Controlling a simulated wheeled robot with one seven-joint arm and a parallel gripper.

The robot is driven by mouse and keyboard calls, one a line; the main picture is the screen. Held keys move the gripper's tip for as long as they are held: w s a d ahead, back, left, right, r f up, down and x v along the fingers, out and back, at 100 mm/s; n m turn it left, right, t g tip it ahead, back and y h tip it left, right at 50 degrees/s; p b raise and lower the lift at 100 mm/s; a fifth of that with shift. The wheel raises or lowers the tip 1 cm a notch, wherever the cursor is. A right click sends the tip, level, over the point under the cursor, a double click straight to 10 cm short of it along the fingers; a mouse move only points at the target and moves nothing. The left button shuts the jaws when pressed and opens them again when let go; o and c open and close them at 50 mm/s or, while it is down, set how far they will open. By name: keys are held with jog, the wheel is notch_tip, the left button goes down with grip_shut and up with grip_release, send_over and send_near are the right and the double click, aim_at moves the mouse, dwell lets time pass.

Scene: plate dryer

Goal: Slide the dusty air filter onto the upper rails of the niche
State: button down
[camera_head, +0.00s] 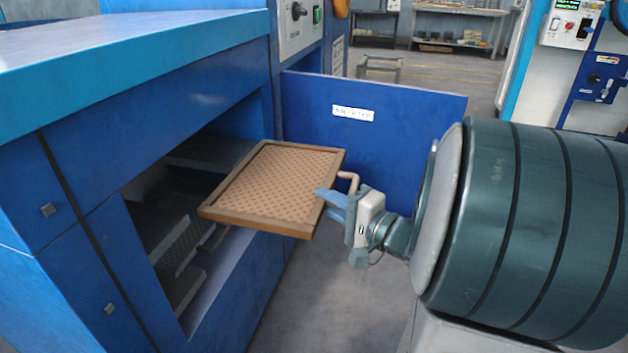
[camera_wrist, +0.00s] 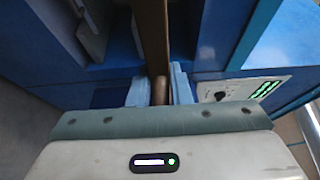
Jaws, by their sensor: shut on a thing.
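The dusty air filter (camera_head: 275,184) is a flat brown-framed panel with a tan dotted face. It is held roughly level in front of the niche (camera_head: 232,243) in the blue machine, with its left edge at the opening. My gripper (camera_head: 333,200) is shut on the filter's handle (camera_head: 348,179) at the right side. In the wrist view, the blue fingers (camera_wrist: 160,92) close on the brown handle, and the filter frame (camera_wrist: 152,35) shows edge-on beyond it. Grey shelf-like parts (camera_head: 165,228) show inside the niche. The upper rails cannot be clearly made out.
A blue door panel (camera_head: 400,135) with a white label stands open behind the filter. The machine's blue top (camera_head: 130,50) overhangs the niche on the left. The grey floor (camera_head: 320,300) below the filter is clear.

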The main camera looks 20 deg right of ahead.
aim_at(249, 183)
jog(key=shift+w+a, duration=0.15)
jog(key=shift+w, duration=0.4)
jog(key=w+a, duration=0.2)
jog(key=a, duration=0.1)
jog(key=w+a+p, duration=0.1)
jog(key=w+a, duration=0.2)
jog(key=a, duration=0.1)
jog(key=w+a+p, duration=0.1)
jog(key=w+a, duration=0.2)
jog(key=shift+a, duration=0.4)
jog(key=shift+w+a+r+p, duration=0.1)
jog(key=shift+w+r+p, duration=0.2)
jog(key=shift+p, duration=0.85)
jog(key=w+a+p, duration=0.1)
jog(key=p, duration=0.5)
jog(key=shift+a, duration=0.3)
jog(key=shift+w+a+f, duration=0.15)
jog(key=shift+w+a, duration=0.05)
jog(key=shift+a, duration=0.05)
jog(key=w+a+p, duration=0.2)
jog(key=w+a, duration=0.8)
jog(key=a, duration=0.3)
jog(key=shift+w+a+f+b, duration=0.1)
jog(key=shift+w+f+b, duration=0.05)
jog(key=shift+f+b, duration=1)
jog(key=shift+w+a+f+b, duration=0.1)
jog(key=shift+f+b, duration=0.9)
jog(key=shift+f, duration=0.1)
